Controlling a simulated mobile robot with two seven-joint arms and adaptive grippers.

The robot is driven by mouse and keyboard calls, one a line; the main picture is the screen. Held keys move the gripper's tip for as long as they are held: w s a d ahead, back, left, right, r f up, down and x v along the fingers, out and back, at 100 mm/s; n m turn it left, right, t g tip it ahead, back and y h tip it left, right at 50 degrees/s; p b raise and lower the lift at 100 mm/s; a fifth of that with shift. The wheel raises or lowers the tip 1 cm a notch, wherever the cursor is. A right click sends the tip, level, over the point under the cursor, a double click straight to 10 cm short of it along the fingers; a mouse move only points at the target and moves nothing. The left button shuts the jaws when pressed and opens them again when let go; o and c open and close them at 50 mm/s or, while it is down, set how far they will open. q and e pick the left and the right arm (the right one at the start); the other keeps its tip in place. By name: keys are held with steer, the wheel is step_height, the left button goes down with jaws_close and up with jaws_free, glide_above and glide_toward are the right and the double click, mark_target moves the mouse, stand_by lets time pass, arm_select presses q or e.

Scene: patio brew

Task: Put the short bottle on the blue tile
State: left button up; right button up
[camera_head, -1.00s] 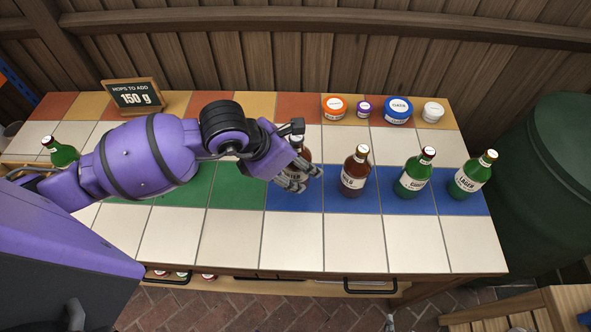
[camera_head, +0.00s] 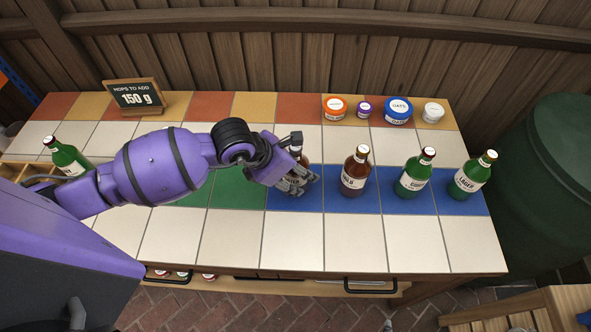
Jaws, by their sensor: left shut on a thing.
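My left gripper (camera_head: 299,178) is shut around a brown bottle (camera_head: 303,158) over the left end of the blue tiles (camera_head: 295,200). The fingers hide most of this bottle, and I cannot tell its height or whether its base touches the tile. A brown bottle (camera_head: 355,172), a green bottle (camera_head: 413,174) and another green bottle (camera_head: 471,176) stand upright in a row on the blue tiles to the right. One more green bottle (camera_head: 66,157) is at the far left, partly behind my arm. My right gripper is not in view.
Orange (camera_head: 334,109), purple (camera_head: 364,109), blue (camera_head: 397,110) and white (camera_head: 433,113) lidded jars stand at the back right. A small chalkboard sign (camera_head: 136,95) stands at the back left. The front row of white tiles (camera_head: 350,243) is clear.

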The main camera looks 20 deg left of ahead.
arm_select(q)
steer(key=o, duration=1.7)
steer(key=shift+s+a+r, duration=0.1)
steer(key=shift+a+r, duration=0.05)
steer(key=shift+r, duration=0.25)
steer(key=v, duration=1.1)
steer(key=shift+s+r, duration=0.1)
steer(key=shift+r, duration=0.1)
